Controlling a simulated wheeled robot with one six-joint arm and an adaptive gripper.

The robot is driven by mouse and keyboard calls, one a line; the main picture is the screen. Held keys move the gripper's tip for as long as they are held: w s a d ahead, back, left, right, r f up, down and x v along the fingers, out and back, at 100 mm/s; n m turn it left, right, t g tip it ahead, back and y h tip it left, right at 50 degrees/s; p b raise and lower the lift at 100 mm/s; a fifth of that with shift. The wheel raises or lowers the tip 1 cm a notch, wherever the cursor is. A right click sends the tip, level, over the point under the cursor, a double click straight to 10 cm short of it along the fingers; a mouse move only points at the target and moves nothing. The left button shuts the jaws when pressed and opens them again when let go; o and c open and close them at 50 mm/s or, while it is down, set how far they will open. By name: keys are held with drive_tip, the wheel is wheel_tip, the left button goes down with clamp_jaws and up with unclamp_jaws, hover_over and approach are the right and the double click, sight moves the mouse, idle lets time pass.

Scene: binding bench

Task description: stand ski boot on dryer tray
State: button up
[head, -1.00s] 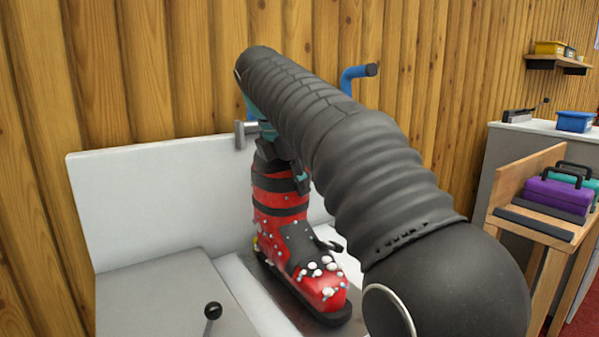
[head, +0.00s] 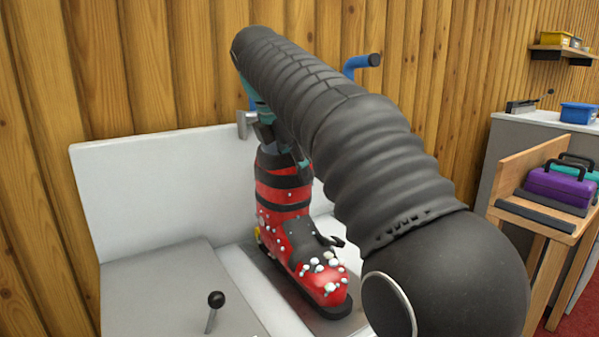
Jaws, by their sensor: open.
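The red and black ski boot (head: 287,215), dotted with white and pale specks, stands upright with its toe to the lower right. Its sole is on a dark tray (head: 322,327) in the white dryer unit. My gripper (head: 268,138) is above the boot's cuff, mostly hidden behind my dark ribbed arm. Its fingers are only partly visible and look clear of the boot top.
A white back panel (head: 150,190) stands behind the boot. A black-knobbed lever (head: 215,300) rises from the grey top at front left. Blue pegs (head: 362,64) stick out behind my arm. A wooden stand (head: 540,215) with a purple case (head: 560,188) is at right.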

sight(290, 156)
drive_tip(key=v, duration=0.4)
drive_tip(key=shift+a+r, duration=0.1)
drive_tip(key=shift+r, duration=0.1)
drive_tip(key=shift+s+r, duration=0.15)
drive_tip(key=shift+r, duration=0.15)
